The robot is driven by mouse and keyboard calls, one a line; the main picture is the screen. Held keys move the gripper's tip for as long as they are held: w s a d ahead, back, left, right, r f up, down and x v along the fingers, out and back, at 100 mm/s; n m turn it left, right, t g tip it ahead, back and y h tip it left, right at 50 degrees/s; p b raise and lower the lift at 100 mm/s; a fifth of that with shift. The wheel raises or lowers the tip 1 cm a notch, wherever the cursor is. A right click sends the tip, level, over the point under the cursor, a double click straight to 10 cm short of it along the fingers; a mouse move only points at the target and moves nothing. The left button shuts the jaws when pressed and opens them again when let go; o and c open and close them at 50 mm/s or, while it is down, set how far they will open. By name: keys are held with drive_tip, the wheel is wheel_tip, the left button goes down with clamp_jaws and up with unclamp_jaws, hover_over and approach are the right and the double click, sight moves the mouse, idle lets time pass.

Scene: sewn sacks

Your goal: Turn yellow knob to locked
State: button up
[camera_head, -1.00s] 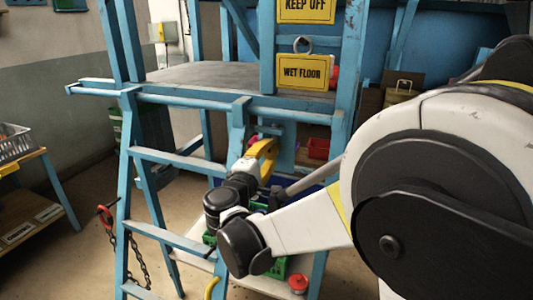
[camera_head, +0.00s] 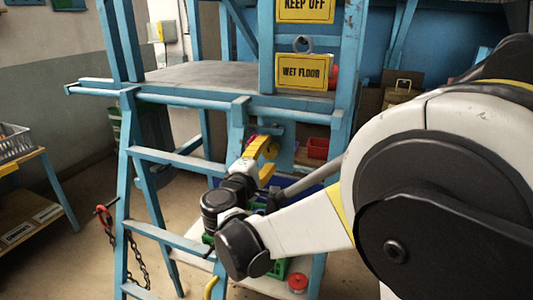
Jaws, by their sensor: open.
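My gripper (camera_head: 270,160) is beside the blue frame's upright, past the dark wrist joints of my arm. Its yellow fingers are spread, one above and one below, with a gap between them. A small darker yellow piece, likely the yellow knob (camera_head: 271,150), shows at the upper fingertip. It is small and partly covered by the finger, so I cannot tell its setting or whether the finger touches it. No lock marking is readable.
A blue ladder frame (camera_head: 170,158) with a grey platform (camera_head: 200,74) stands around the arm. Yellow signs (camera_head: 304,72) hang above. A red bin (camera_head: 318,148) is behind, a red round item (camera_head: 298,283) lower down. A chain (camera_head: 136,262) hangs at left.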

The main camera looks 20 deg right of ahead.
drive_tip(key=v, duration=1.1)
drive_tip(key=shift+s, duration=0.15)
drive_tip(key=s+d+f+m+g+y, duration=0.4)
drive_tip(key=s+d+f+m+g, duration=0.2)
drive_tip(key=s+d+f, duration=0.4)
drive_tip(key=s+a+f+m+g+y, duration=0.1)
drive_tip(key=s+a+m+y, duration=0.1)
drive_tip(key=s+m+y, duration=0.4)
drive_tip(key=s, duration=0.3)
drive_tip(key=shift+s+a+f+m+g+y, duration=0.2)
drive_tip(key=shift+s+f+m+g+y, duration=0.1)
drive_tip(key=shift+s+m, duration=0.1)
